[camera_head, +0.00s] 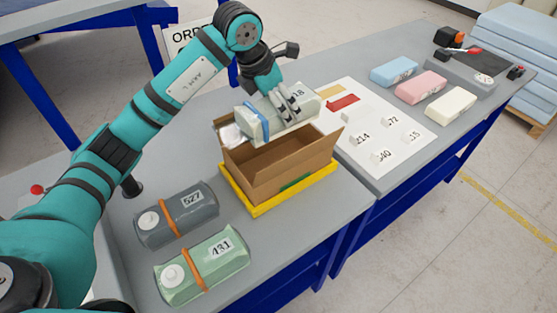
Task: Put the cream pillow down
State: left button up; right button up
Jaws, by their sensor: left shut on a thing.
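My left gripper (287,112) is shut on the cream pillow (254,121), a pale bundle with a blue band and a label whose number is partly covered. It holds the pillow above the open cardboard box (270,170). The pillow spans the box's far part, and its white left end is close to the raised left flap. I cannot tell whether the pillow touches the box. My right gripper is not in view.
The box stands in a yellow frame (259,209) on the grey table. Grey pillow 527 (192,213) and green pillow 431 (220,256) lie at its left front. A white sheet with number tags (376,155) is on the right. Blue, pink and cream blocks (450,104) lie beyond.

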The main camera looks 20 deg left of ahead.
pick_arm(q)
notch_tip(320, 180, down, 7)
jog(key=b, duration=0.2)
jog(key=p, duration=0.2)
send_near(278, 157)
jog(key=d, duration=0.1)
jog(key=s+d, duration=0.1)
jog(key=d, duration=0.1)
jog(key=shift+s+d+r, duration=0.2)
jog(key=shift+s+d, duration=0.15)
jog(key=shift+d, duration=0.05)
notch_tip(278, 157, down, 4)
jog(key=shift+r+p, duration=0.2)
jog(key=shift+p, duration=0.5)
jog(key=shift+f, duration=0.3)
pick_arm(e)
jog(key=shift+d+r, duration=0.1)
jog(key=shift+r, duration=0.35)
pick_arm(q)
jog(key=shift+f, duration=0.1)
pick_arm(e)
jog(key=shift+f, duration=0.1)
pick_arm(q)
jog(key=o, duration=0.8)
